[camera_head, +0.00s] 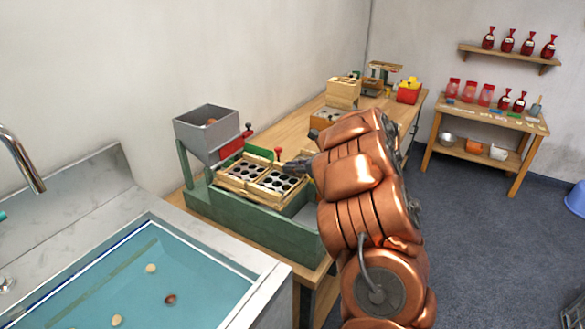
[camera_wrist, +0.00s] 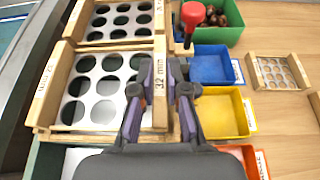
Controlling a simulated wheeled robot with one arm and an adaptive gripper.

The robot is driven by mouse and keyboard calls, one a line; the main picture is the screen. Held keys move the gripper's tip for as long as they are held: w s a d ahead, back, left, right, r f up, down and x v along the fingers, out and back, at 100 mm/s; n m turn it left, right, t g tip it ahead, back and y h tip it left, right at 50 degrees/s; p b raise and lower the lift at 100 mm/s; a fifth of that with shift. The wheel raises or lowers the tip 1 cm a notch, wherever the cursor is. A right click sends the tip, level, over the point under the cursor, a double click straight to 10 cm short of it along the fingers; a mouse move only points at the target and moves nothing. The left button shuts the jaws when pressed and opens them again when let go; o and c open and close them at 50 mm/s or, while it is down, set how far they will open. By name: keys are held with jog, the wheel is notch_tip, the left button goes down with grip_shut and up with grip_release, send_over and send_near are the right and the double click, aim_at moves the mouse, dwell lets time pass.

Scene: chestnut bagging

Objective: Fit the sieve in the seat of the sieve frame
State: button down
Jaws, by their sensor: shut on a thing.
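My gripper (camera_head: 300,165) is shut on the right rim of a wooden sieve (camera_wrist: 115,132) with a plate of large round holes. The rim is marked "32 mm", and the fingers (camera_wrist: 167,72) straddle it in the wrist view. The sieve also shows in the head view (camera_head: 277,183). It lies over or in the near part of the wooden sieve frame (camera_head: 226,182), on the green machine. Another holed plate (camera_wrist: 120,20) shows directly beyond it. The seat under the sieve is hidden, and I cannot tell if the sieve sits fully down.
A grey hopper (camera_head: 207,130) stands behind the frame. A red-knobbed lever (camera_wrist: 191,18) rises close beyond my fingers. Blue (camera_wrist: 212,65), yellow (camera_wrist: 222,115) and orange bins line the right side, with a green bin of chestnuts (camera_wrist: 222,32). A smaller sieve (camera_wrist: 280,72) lies on the bench.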

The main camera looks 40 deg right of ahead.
jog(key=c, duration=0.8)
grip_release()
jog(key=shift+c, duration=0.2)
jog(key=shift+r, duration=0.1)
jog(key=shift+r, duration=2.9)
